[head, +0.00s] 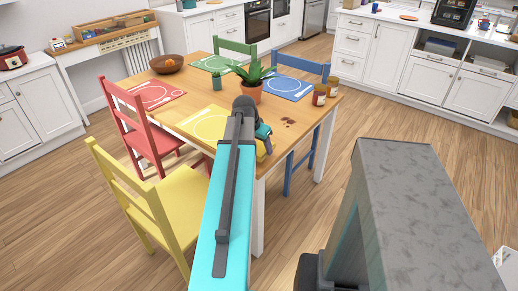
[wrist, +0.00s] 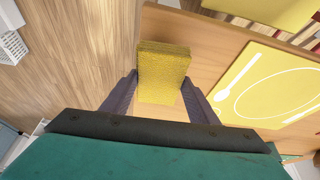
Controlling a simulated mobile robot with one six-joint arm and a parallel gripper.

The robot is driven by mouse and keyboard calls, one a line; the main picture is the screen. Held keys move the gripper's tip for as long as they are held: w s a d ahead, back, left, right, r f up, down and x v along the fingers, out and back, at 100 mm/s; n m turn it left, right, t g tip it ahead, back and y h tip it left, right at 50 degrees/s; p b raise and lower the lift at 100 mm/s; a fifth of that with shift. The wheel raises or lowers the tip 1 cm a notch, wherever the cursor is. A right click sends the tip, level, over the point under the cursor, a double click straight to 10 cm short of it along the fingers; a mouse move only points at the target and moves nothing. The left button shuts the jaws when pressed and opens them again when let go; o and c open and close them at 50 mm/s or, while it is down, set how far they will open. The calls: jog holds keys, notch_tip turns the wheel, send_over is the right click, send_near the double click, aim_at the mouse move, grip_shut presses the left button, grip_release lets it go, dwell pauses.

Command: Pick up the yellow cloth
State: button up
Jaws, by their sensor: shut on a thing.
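The yellow cloth (wrist: 164,65) is a thick folded block with a rough surface, held between the two dark fingers of my gripper (wrist: 160,85) in the wrist view. The fingers press on its left and right sides. In the head view, my gripper (head: 264,138) is at the near right corner of the wooden table, with a bit of the yellow cloth (head: 262,150) showing below it. My arm hides part of that area. I cannot tell whether the cloth touches the tabletop.
Yellow (head: 150,195) and red chairs (head: 135,125) stand left.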

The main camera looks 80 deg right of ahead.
aim_at(260, 156)
jog(key=a, duration=0.4)
jog(key=shift+s+a+r, duration=0.2)
jog(key=shift+s+a, duration=0.05)
jog(key=shift+f+b, duration=0.15)
jog(key=shift+b, duration=0.75)
jog(key=shift+b, duration=0.7)
jog(key=b, duration=0.5)
jog(key=shift+a, duration=0.2)
jog(key=a+b, duration=0.2)
jog(key=b, duration=0.6)
jog(key=shift+s, duration=0.1)
jog(key=shift+a+b, duration=0.15)
jog(key=shift+b, duration=0.6)
jog(key=shift+a+r, duration=0.3)
jog(key=shift+a, duration=0.15)
jog(key=shift+s+a+r, duration=0.1)
jog(key=shift+s+a, duration=0.05)
jog(key=shift+a, duration=0.75)
